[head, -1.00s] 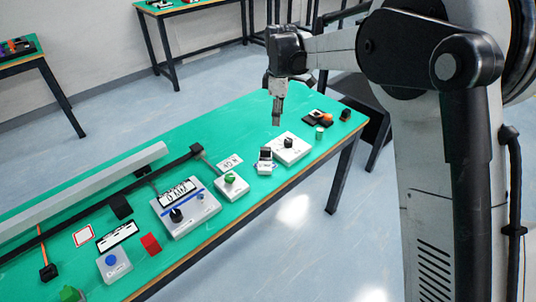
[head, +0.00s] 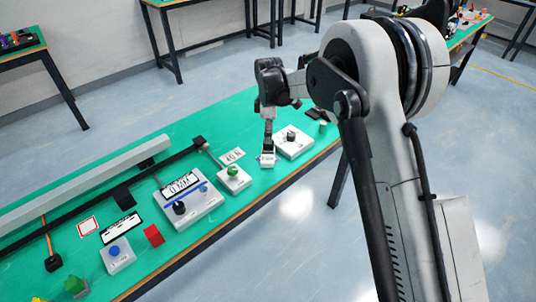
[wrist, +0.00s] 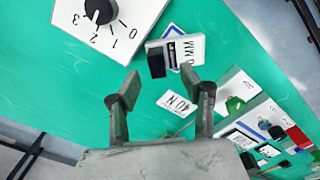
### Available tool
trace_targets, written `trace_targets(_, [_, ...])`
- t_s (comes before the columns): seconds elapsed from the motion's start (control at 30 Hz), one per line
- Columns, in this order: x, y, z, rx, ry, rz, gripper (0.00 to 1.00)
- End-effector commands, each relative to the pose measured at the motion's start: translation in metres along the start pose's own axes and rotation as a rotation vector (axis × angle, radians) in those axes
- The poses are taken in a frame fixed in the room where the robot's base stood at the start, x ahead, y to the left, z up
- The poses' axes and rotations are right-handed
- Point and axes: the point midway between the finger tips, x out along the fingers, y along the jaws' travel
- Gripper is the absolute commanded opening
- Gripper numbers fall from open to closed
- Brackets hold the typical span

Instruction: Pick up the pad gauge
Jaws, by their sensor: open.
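A small white block with a black pad on one end (wrist: 190,48) is the likely pad gauge, though its printed label is only partly readable. It lies on the green table, and in the head view it is the small white block (head: 267,161) near the right end. My gripper (wrist: 165,93) is open, with its two fingers apart and nothing between them. In the wrist view the block lies just beyond the fingertips, slightly to the right. In the head view my gripper (head: 268,145) hangs right above the block and partly covers it; I cannot tell if they touch.
A white box with a black dial (wrist: 110,22) stands close beside the block. A white label card (wrist: 177,103) and a box with a green knob (head: 233,177) are on the other side. Bare green table (wrist: 50,95) lies around them.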

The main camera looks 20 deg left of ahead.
Motion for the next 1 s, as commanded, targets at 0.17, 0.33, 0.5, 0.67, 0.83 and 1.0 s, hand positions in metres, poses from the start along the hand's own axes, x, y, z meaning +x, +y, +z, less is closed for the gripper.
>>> trace_targets(0.17, [0.011, 0.002, -0.001, 0.000, 0.000, 0.000, 0.41])
trace_targets(0.33, [0.034, 0.005, -0.002, 0.000, 0.000, 0.000, 0.41])
trace_targets(0.5, [0.051, 0.005, -0.002, 0.000, 0.000, 0.000, 0.41])
trace_targets(0.67, [0.052, 0.005, -0.002, 0.000, 0.000, 0.000, 0.41])
trace_targets(0.83, [0.052, 0.005, -0.002, 0.000, 0.000, 0.000, 0.25])
trace_targets(1.0, [0.052, 0.005, -0.002, 0.000, 0.000, 0.000, 0.03])
